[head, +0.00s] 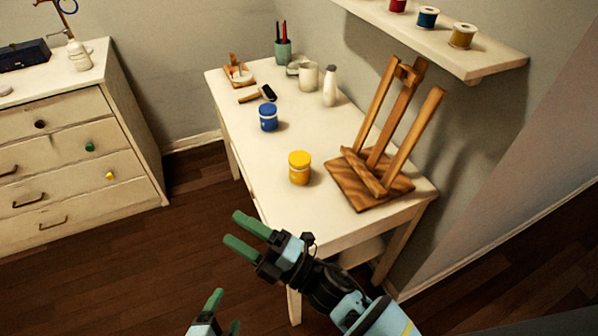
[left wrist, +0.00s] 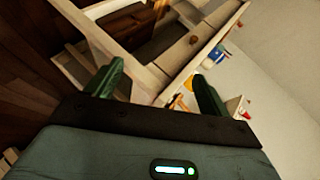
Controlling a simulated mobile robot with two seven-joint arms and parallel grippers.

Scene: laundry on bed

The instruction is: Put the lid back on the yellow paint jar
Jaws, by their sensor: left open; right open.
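The yellow paint jar (head: 299,170) stands upright on the white table, near its front edge. A yellow round top shows on it; I cannot tell whether this is a seated lid. No separate loose yellow lid is clearly visible. My right gripper (head: 243,234) is open and empty, in front of the table and below and left of the jar in the head view. My left gripper (head: 224,312) is open, lower still, at the bottom edge of the head view. Its two green fingers also show apart in the left wrist view (left wrist: 157,88), with nothing between them.
A blue jar (head: 268,118) stands behind the yellow one. A wooden easel (head: 370,185) stands to its right. A brush (head: 258,94), white vase (head: 330,86) and pencil cup (head: 283,52) are farther back. A wall shelf (head: 470,60) overhangs the right. A drawer cabinet (head: 75,130) stands left.

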